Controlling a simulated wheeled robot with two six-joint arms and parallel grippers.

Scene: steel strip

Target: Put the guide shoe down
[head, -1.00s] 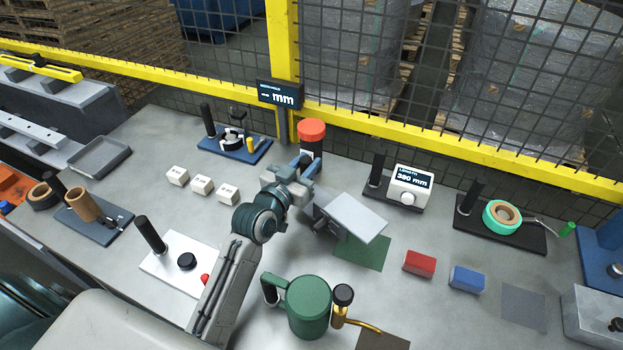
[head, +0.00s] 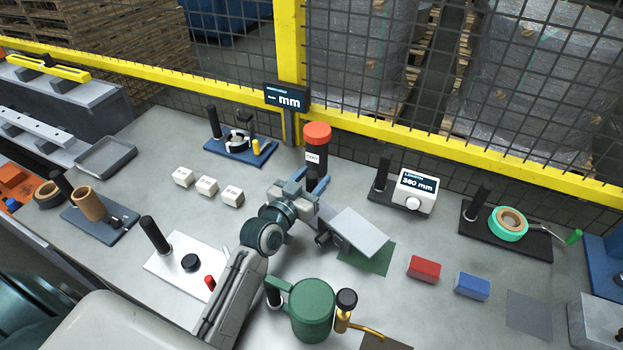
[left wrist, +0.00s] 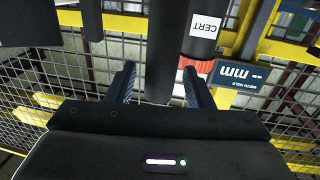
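My left gripper (head: 312,182) is over the middle of the bench, its two blue fingers pointing toward the fence. In the left wrist view the fingers (left wrist: 160,82) are apart, with an upright dark post (left wrist: 162,45) between them. A narrow gap shows beside the post, so it does not look clamped. What the post stands on is hidden. I cannot tell for certain which thing is the guide shoe. A light grey plate (head: 360,232) shows beside my wrist, above a green mat (head: 366,262); I cannot tell whether it is part of my arm. My right gripper is not in view.
A dark CERT canister with a red cap (head: 317,134) stands just beyond my fingers. A green mug-like vessel (head: 312,310) is in front. Red (head: 424,269) and blue (head: 472,286) blocks lie right, a length display (head: 414,192) behind them. White blocks (head: 206,186) sit left.

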